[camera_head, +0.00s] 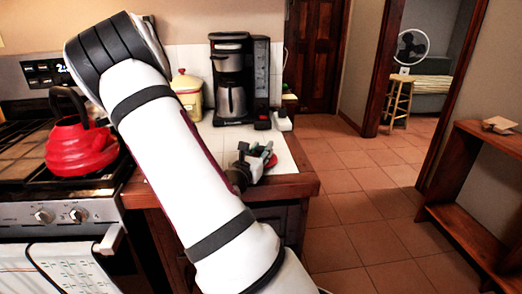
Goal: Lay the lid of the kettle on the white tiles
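The red kettle (80,150) stands on the stove at the left, with its black handle arching above it. Whether a lid sits on it is hard to tell. My gripper (262,157) is low over the white tiles (213,137) of the counter, near the front right edge. A small red round piece (270,161), which looks like the kettle's lid, shows right at my fingers. It is partly covered, and I cannot tell whether it rests on the tiles or is held. The fingers are too small and dark to show whether they are open.
A black coffee maker (230,80) stands at the back of the counter. A yellow canister (187,95) is left of it. Small dark and white items (279,119) lie behind my gripper. The wooden counter edge (283,187) is close in front. Open tiled floor (360,210) lies to the right.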

